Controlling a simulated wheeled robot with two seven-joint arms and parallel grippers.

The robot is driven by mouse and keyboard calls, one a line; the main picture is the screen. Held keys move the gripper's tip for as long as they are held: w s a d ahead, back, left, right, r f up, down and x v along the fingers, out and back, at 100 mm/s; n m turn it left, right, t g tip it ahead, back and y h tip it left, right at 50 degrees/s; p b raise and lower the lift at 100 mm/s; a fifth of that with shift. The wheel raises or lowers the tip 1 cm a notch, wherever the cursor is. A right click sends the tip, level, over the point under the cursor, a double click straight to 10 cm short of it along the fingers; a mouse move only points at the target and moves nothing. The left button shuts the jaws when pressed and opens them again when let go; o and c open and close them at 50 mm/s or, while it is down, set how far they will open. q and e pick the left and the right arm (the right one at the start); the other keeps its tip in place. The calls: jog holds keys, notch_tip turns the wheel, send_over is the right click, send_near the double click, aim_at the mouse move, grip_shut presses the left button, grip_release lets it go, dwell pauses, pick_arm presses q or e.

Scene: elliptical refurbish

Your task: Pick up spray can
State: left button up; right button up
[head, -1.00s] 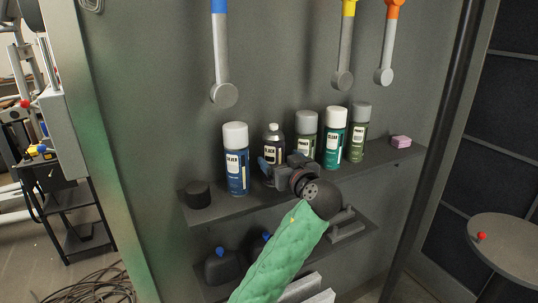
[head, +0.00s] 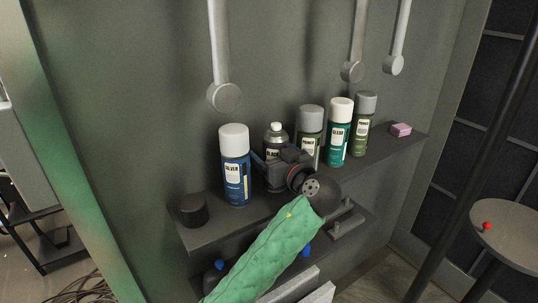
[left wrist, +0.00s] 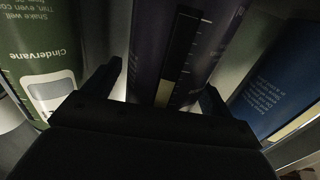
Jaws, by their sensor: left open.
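Several spray cans stand upright in a row on the dark upper shelf (head: 215,228). The blue can labelled silver (head: 235,168) is at the left, and the dark can labelled black (head: 276,139) is next to it. A green primer can (head: 309,133), a teal clear can (head: 338,134) and another green can (head: 363,124) stand to the right. My left gripper (head: 279,163) is open in front of the black can and hides its lower part. In the left wrist view, the black can (left wrist: 172,45) shows between the spread fingers (left wrist: 163,88); contact cannot be told.
A black round container (head: 192,210) stands at the shelf's left end, and a pink block (head: 401,130) at its right end. Neighbouring cans are close on both sides of my left gripper. Grey hanging tools (head: 224,95) are above. A round table (head: 510,240) is at the right.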

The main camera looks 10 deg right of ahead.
pick_arm(q)
jog(key=shift+w+a+f, duration=0.1)
jog(key=shift+w, duration=0.05)
jog(key=shift+c, duration=0.3)
jog(key=shift+s, duration=0.2)
jog(key=c, duration=0.3)
jog(key=shift+w, duration=0.1)
jog(key=c, duration=0.8)
jog(key=shift+r, duration=0.2)
